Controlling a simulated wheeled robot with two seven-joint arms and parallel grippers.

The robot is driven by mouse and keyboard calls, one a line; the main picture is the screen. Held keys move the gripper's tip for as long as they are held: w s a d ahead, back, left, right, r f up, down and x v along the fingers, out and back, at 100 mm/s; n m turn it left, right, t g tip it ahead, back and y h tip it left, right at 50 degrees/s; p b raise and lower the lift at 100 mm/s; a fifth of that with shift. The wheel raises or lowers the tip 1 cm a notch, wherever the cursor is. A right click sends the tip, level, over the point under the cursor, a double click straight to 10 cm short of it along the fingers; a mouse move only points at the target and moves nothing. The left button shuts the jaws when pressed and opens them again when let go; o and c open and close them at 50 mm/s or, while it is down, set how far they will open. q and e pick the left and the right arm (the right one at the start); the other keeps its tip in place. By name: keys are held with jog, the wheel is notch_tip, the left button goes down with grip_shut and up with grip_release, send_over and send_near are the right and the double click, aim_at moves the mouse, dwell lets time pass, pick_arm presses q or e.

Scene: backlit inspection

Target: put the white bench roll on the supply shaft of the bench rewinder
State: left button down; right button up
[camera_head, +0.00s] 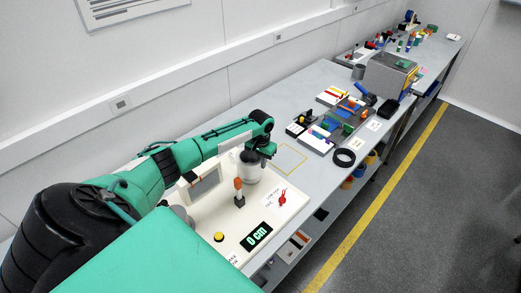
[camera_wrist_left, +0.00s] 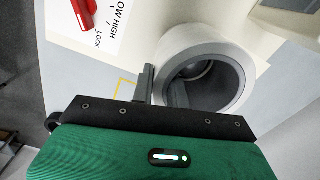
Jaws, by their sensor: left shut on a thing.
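The white bench roll (camera_head: 249,170) is in my left gripper (camera_head: 262,152), over the far right part of the bench rewinder (camera_head: 217,238), a cream board. In the left wrist view the roll (camera_wrist_left: 233,62) shows its end face and dark open core. My left gripper (camera_wrist_left: 160,90) is shut on the roll's wall, with one finger outside and the other in the core. I cannot make out the supply shaft, nor tell whether the roll is around it or above it. My right gripper is not in view.
The rewinder carries an orange-topped post (camera_head: 239,188), a yellow button (camera_head: 219,237), a 0 cm display (camera_head: 256,237) and a red lever (camera_head: 282,198). A yellow outlined square (camera_head: 290,158) on the bench is bare. A black ring (camera_head: 344,157) and part trays (camera_head: 318,138) lie beyond it.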

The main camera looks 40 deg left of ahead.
pick_arm(q)
jog(key=shift+f, duration=0.45)
jog(key=shift+s+d+f, duration=0.1)
dwell(0.4)
jog(key=shift+p, duration=0.3)
jog(key=shift+w+r, duration=0.25)
jog(key=shift+w, duration=0.1)
dwell(0.8)
jog(key=shift+s+f, duration=0.2)
jog(key=shift+f, duration=0.05)
dwell(1.2)
